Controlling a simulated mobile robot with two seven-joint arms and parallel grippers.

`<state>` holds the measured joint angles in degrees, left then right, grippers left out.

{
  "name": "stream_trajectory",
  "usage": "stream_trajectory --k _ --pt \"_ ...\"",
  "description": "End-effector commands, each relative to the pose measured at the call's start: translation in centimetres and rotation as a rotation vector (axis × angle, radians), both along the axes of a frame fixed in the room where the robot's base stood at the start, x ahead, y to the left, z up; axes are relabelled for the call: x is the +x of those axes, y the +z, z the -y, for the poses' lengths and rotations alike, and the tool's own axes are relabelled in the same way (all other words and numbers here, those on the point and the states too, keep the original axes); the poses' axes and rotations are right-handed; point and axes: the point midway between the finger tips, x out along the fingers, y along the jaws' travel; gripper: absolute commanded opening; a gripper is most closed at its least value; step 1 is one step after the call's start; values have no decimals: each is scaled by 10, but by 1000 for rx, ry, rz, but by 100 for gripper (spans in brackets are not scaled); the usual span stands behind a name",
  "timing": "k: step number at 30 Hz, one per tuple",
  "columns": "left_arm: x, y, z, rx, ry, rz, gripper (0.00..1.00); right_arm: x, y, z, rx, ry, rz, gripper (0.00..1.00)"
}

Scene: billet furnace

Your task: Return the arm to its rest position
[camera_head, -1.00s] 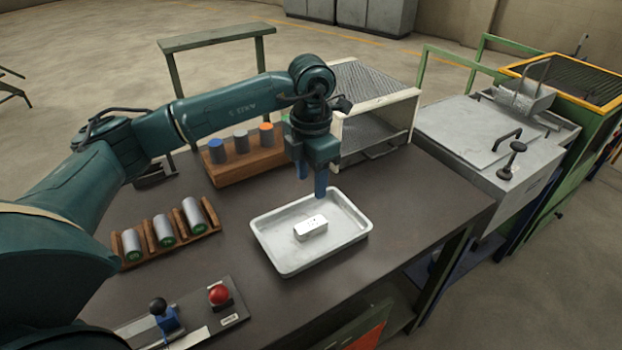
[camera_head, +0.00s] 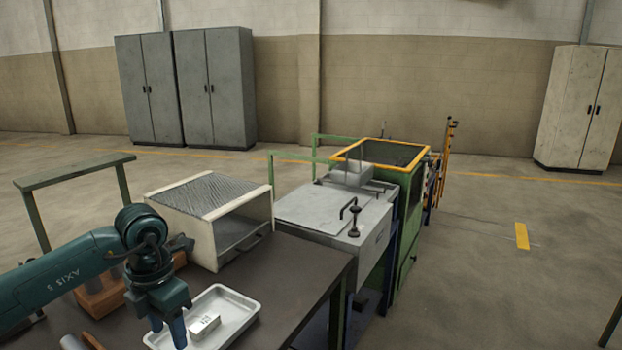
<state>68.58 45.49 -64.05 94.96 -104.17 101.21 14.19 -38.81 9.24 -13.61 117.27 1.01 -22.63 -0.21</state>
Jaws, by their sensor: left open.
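My left arm comes in from the left, bent over the dark workbench (camera_head: 290,300). My left gripper (camera_head: 169,334) points down at the left edge of a pale tray (camera_head: 246,312), its blue fingers apart with nothing seen between them. A small white block (camera_head: 204,326) lies in the tray, just right of the fingers and apart from them. The tray's lower part is cut off by the picture's bottom edge. My right gripper is not in view.
A white open-fronted box with a mesh top (camera_head: 207,195) stands behind the tray. A wooden rack (camera_head: 105,297) is partly hidden by my arm. A grey furnace (camera_head: 333,211) and a green machine (camera_head: 411,210) stand right of the bench.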

Motion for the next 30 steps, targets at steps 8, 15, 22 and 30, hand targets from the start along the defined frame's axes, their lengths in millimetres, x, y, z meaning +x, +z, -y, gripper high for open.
stream_trajectory --k 8,15,22,30 --pt "-41 -43 104 -420 -93 -111 49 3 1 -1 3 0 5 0" --pt "-105 -28 232 -1137 34 -300 49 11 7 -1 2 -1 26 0" --pt "-99 17 259 -1805 632 -479 49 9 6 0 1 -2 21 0" --pt "-75 -71 173 -2026 1828 -609 49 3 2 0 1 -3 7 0"
